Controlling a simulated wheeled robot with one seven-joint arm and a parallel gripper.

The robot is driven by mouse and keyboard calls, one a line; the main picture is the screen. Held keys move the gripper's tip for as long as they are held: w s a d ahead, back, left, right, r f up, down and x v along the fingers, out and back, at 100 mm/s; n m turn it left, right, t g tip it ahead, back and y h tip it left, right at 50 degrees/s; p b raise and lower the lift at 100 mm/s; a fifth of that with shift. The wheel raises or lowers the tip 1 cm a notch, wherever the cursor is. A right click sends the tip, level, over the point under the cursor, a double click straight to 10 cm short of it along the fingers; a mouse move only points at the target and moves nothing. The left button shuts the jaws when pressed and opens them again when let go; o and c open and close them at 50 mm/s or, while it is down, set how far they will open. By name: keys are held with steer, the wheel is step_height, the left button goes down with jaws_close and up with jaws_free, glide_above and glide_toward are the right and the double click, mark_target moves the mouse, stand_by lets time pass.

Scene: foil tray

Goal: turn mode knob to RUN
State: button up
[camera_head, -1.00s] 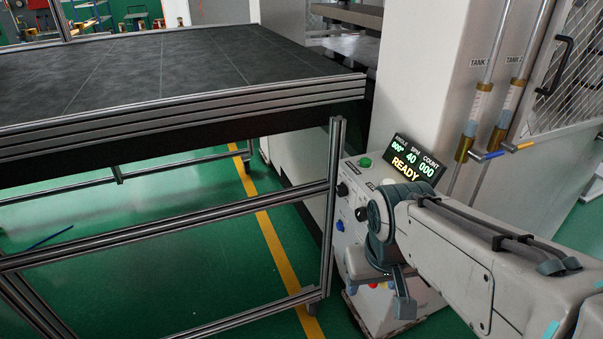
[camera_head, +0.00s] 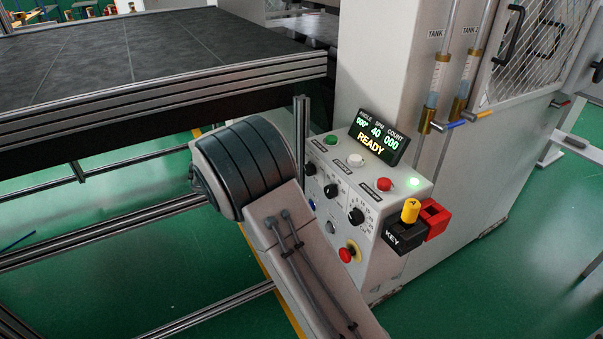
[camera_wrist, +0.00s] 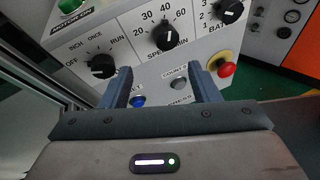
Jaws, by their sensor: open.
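The mode knob (camera_wrist: 102,66) is black and shows in the wrist view at upper left, with OFF, INCH, ONCE and RUN printed around it. Its pointer appears to lie toward the OFF side. In the head view the mode knob (camera_head: 310,168) is the leftmost black knob on the panel, just right of my arm. My gripper (camera_wrist: 164,82) is open and empty in the wrist view. Its fingers lie below and right of the mode knob in the picture, beside the blue button (camera_wrist: 138,100) and grey button (camera_wrist: 178,84). My arm hides the gripper in the head view.
The speed knob (camera_wrist: 164,38) and batch knob (camera_wrist: 230,11) sit right of the mode knob. A red emergency button (camera_head: 347,254) sticks out low on the panel. A key block (camera_head: 404,236) juts from its right side. The display (camera_head: 378,138) reads READY. A table frame (camera_head: 160,100) stands left.

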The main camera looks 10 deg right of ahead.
steer(key=w+a+f+n+t+h, duration=0.3)
steer(key=w+a+n+t+h, duration=0.15)
steer(key=a, duration=0.35)
steer(key=p, duration=0.2)
glide_toward(310, 170)
steer(key=w+x, duration=0.1)
steer(key=x, duration=0.7)
steer(key=shift+w+a+f+y, duration=0.15)
steer(key=shift+w+f+y, duration=0.05)
steer(key=shift+f+y, duration=0.25)
steer(key=shift+c, duration=0.4)
steer(key=c, duration=0.9)
